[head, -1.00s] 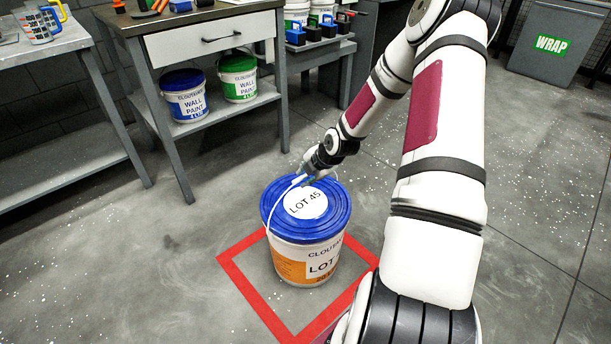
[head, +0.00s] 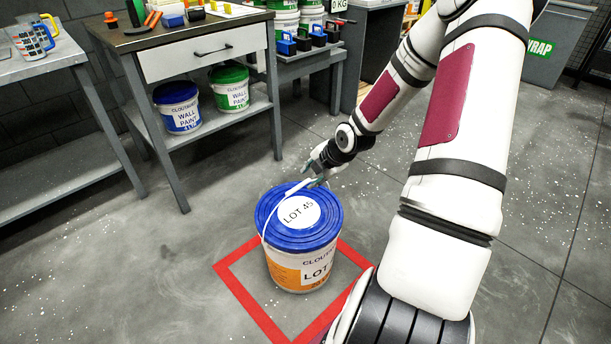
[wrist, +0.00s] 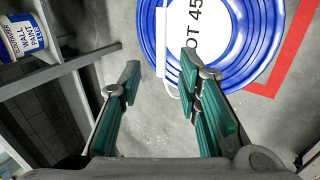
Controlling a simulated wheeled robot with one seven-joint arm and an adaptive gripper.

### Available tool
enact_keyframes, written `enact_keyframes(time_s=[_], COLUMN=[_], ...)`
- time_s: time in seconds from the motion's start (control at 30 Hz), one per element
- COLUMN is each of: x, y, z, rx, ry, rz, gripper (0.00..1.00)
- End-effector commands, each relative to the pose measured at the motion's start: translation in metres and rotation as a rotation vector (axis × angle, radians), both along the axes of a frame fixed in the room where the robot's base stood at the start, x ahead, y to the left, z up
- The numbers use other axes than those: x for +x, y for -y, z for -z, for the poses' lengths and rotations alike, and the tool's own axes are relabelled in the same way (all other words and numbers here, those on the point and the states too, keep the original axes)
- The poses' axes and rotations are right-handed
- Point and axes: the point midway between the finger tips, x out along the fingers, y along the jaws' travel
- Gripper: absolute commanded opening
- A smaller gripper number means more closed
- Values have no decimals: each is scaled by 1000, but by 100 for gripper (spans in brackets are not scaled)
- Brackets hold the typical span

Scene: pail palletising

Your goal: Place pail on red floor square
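The pail (head: 300,262) is white and orange with a blue lid marked LOT 45. It stands upright inside the red floor square (head: 236,287), and its body hides part of the far outline. Its white handle (head: 272,212) lies over toward the lid's far edge. My gripper (head: 318,178) is just beyond that edge. In the wrist view my gripper (wrist: 160,88) has its green-padded fingers wide apart. The white handle grip (wrist: 167,80) shows between the fingertips, with clear gaps on both sides. The blue lid (wrist: 225,75) is beyond the fingers.
A workbench (head: 195,38) with a drawer stands behind, with blue-lidded (head: 178,108) and green-lidded (head: 229,88) paint pails on its shelf. A grey WRAP bin (head: 550,65) is at back right. The floor left of the square is clear.

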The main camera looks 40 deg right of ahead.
Motion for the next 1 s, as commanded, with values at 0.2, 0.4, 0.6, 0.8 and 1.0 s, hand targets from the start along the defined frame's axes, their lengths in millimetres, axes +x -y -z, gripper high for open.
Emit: enact_keyframes(time_s=[0.2, 0.4, 0.6, 0.8, 1.0], x=[-9, -24, -56, -99, -156], y=[-3, -26, -64, -112, -167], z=[-15, -49, -111, -176, -229], rx=[0, -2, -11, 12, 99], ry=[-20, -167, -307, -348, -335], rz=[9, 130, 395, 704, 1008], gripper=[31, 31, 31, 31, 31])
